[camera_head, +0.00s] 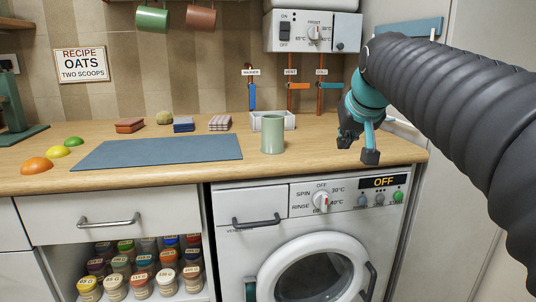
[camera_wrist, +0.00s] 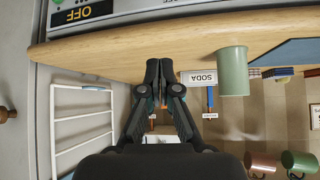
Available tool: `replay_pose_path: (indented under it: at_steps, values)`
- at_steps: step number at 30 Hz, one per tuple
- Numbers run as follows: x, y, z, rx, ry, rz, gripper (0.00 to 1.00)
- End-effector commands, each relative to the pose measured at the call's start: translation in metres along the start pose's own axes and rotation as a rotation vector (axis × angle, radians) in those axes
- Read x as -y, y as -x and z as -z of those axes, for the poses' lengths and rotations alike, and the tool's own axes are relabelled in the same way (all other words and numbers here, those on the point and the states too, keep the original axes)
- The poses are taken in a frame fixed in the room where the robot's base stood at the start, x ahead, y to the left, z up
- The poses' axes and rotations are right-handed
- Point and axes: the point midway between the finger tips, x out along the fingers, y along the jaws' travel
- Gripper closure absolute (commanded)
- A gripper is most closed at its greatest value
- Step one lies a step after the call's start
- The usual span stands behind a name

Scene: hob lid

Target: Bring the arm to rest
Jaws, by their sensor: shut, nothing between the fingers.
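My gripper (camera_head: 369,155) hangs from my dark arm at the right of the head view. It is above the right end of the wooden counter (camera_head: 400,150), to the right of the green cup (camera_head: 272,134). In the wrist view, my gripper (camera_wrist: 160,68) has its two dark fingers together, with nothing held. The wrist picture is upside down, with the counter (camera_wrist: 130,57) along the top and the green cup (camera_wrist: 232,72) to the right of the fingers. No hob lid is recognisable in either view.
A white tray (camera_head: 288,122) labelled SODA in the wrist view (camera_wrist: 199,77) stands behind the cup. Valves (camera_head: 298,86) and a control box (camera_head: 313,32) are on the wall. The washing machine (camera_head: 233,255) is below the counter. A white wire rack (camera_wrist: 82,88) shows left in the wrist view.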

Motion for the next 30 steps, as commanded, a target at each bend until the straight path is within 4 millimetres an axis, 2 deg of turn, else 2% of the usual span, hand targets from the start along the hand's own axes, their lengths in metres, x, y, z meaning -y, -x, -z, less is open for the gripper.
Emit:
replay_pose_path:
  at_steps: [1, 8, 12, 15, 18, 21, 24, 30]
  values:
    - [0.000, 0.005, -0.027, 0.020, -0.001, -0.002, 1.00]
    - [0.001, 0.011, -0.148, 0.115, -0.006, -0.008, 1.00]
    - [0.001, 0.010, -0.227, 0.172, -0.009, -0.012, 1.00]
    - [0.001, 0.006, -0.280, 0.210, -0.011, -0.015, 1.00]
    - [0.001, 0.002, -0.322, 0.239, -0.011, -0.016, 1.00]
    - [0.001, -0.001, -0.349, 0.259, -0.012, -0.018, 1.00]
    - [0.009, -0.003, -0.363, 0.269, -0.012, -0.018, 1.00]
    - [0.009, -0.004, -0.367, 0.273, -0.012, -0.018, 1.00]
